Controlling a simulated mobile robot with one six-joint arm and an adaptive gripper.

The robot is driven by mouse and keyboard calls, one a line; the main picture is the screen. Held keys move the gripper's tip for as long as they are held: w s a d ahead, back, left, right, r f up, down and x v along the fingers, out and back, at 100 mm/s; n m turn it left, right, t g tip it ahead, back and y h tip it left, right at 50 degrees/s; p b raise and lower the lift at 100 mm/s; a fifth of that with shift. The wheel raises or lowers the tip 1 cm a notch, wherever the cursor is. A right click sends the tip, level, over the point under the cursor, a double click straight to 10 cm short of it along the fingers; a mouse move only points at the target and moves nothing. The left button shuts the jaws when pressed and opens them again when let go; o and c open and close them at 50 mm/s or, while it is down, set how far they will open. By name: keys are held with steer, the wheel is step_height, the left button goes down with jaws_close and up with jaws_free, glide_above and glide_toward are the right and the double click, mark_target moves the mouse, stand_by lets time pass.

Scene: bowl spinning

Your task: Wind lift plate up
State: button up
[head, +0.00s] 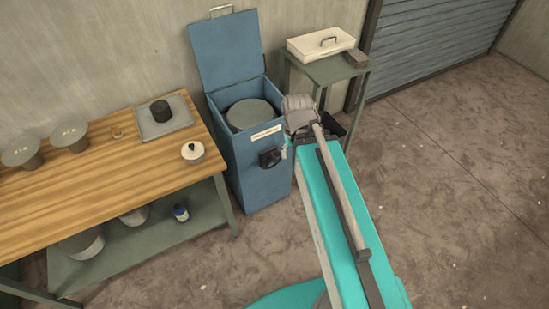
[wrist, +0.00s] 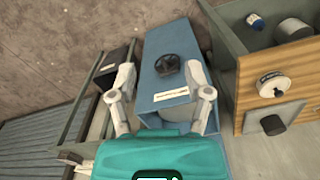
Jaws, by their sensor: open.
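A blue cabinet (head: 262,185) stands beside the workbench with its lid (head: 227,50) raised. A round grey lift plate (head: 252,114) shows inside its top opening. A black handwheel (head: 270,158) sits on the front, below a white label (head: 264,133); the wheel also shows in the wrist view (wrist: 168,64). My gripper (wrist: 160,72) is open, its fingers spread to either side of the wheel in the picture, with nothing seen between them. It appears apart from the wheel. In the head view my arm hides most of the gripper.
A green side table (head: 335,70) with a white case (head: 320,43) stands behind right. The floor at right is clear.

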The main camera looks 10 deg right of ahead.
steer(key=w+a+f+n+t+y+b, duration=0.2)
steer(key=f+n+b, duration=0.1)
steer(key=f+b, duration=0.45)
steer(key=w+a+f+n+t+y+b, duration=0.1)
steer(key=w+a+f+n+y+b, duration=0.15)
steer(key=f+b, duration=0.45)
steer(key=n+t+y+b, duration=0.1)
steer(key=n+t+b, duration=0.9)
steer(key=b, duration=3.4)
glide_toward(271, 154)
steer(key=s+d+f+m+t, duration=0.1)
steer(key=s+f+m+t, duration=0.3)
steer(key=s, duration=0.2)
steer(key=shift+d+f, duration=0.2)
steer(key=shift+d, duration=0.1)
steer(key=shift+w, duration=0.2)
steer(key=x, duration=1.3)
steer(key=shift+w+a+r, duration=0.1)
steer(key=shift+w+a, duration=0.1)
